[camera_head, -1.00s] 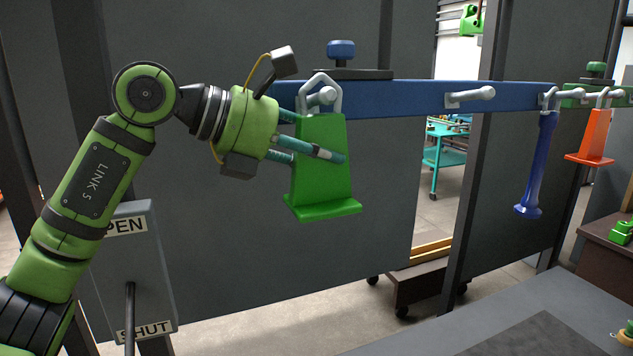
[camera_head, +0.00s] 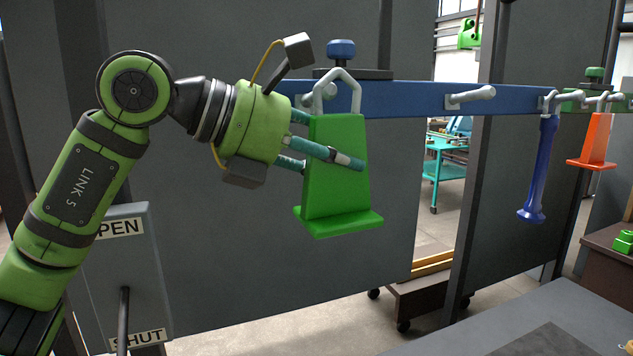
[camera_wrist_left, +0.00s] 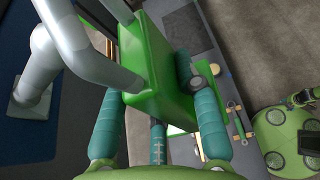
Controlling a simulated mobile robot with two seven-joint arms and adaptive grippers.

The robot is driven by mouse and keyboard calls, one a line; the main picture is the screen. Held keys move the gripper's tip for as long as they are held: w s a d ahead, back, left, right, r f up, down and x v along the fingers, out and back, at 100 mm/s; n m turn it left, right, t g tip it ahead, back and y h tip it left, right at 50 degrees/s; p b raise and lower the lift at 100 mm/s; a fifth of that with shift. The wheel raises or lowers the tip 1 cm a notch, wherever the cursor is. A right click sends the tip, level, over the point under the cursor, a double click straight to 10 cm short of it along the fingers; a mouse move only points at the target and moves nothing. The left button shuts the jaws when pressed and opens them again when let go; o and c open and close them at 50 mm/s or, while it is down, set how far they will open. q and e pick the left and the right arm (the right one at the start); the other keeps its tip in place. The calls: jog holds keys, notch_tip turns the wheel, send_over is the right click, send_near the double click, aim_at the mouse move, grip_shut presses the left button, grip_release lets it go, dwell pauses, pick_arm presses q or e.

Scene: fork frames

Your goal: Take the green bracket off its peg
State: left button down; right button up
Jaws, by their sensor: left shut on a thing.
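The green bracket (camera_head: 338,185) hangs upright, with a grey metal loop (camera_head: 344,76) on top and a wide foot below. My left gripper (camera_head: 335,152) is shut on its body from the left; one finger crosses the front and the others are partly hidden. The loop is at the outer end of the left grey peg (camera_head: 302,100) on the blue rail. In the left wrist view the bracket (camera_wrist_left: 150,75) is between the fingers, with the loop close to the peg's round tip (camera_wrist_left: 40,38). I cannot tell whether the loop still encircles the peg.
An empty peg (camera_head: 470,96) sticks out further right on the blue rail (camera_head: 420,99). A blue tool (camera_head: 540,165) and an orange bracket (camera_head: 596,140) hang beyond it. A lever box (camera_head: 125,270) stands below my left arm. A grey tabletop (camera_head: 500,330) is at lower right.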

aim_at(345, 220)
pick_arm(q)
jog(key=shift+s+d+r+b, duration=0.1)
jog(key=shift+s+d+b, duration=0.15)
jog(key=shift+s, duration=0.25)
jog(key=shift+s+d+f+b, duration=0.1)
jog(key=shift+s+d+b, duration=0.15)
jog(key=shift+s, duration=0.3)
jog(key=shift+s+d+r+b, duration=0.15)
jog(key=shift+s+b, duration=0.15)
jog(key=shift+s, duration=0.2)
